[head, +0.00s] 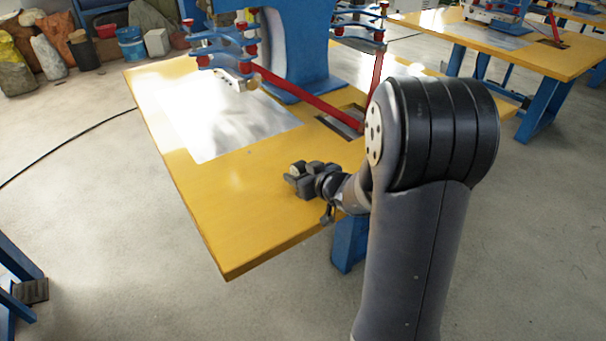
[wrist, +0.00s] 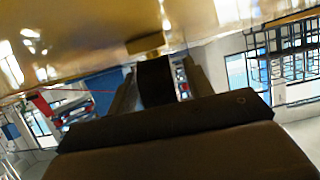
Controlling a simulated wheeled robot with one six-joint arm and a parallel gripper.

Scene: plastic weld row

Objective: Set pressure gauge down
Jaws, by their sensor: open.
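My gripper (head: 303,182) is low over the near right part of the yellow table (head: 235,215) in the head view. Its jaws are open. A small dark piece with a paler round end (head: 296,170) shows at the fingertips; it may be the pressure gauge, but it is too small to tell. In the wrist view, a dark block (wrist: 156,82) sits between the two fingers, close to the yellow surface. I cannot tell whether it touches the fingers. My arm hides part of the table's right side.
A shiny metal plate (head: 235,125) lies on the table behind my gripper. A blue welding press (head: 308,45) with red rods (head: 305,95) stands at the back. The table's front left area is clear. Another yellow table (head: 520,50) stands at the far right.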

